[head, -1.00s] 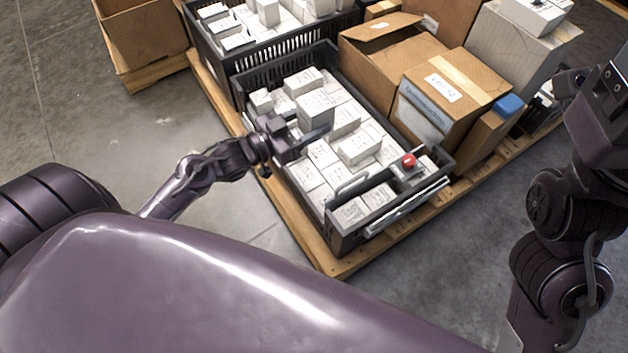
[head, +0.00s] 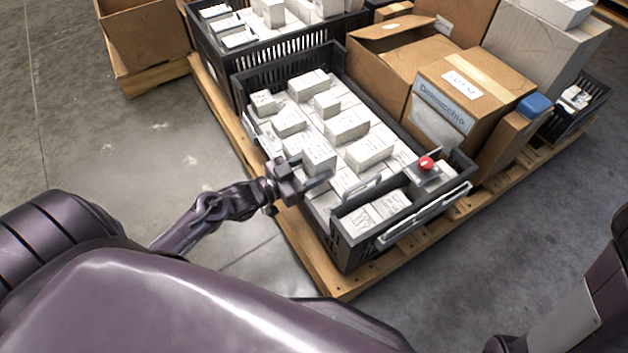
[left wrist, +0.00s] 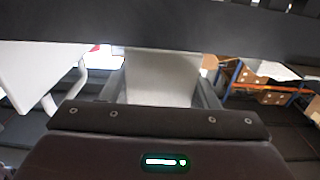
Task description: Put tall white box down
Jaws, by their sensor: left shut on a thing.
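My left gripper (head: 305,180) is over the near left part of the black crate (head: 240,88). It is shut on a tall white box (head: 319,152), which stands up between its fingers. In the left wrist view the held box (left wrist: 162,78) shows as a pale face between the fingers. The box's lower end is hidden, so I cannot tell whether it touches the crate floor or other boxes. My right gripper is not in view; only part of my right arm shows at the lower right.
Several white boxes (head: 346,124) lie around the gripper in the crate. A red button (head: 426,163) and metal bars are at its near right end. Brown cartons (head: 470,88) stand to the right on the wooden pallet (head: 325,272). Another black crate (head: 275,42) is behind.

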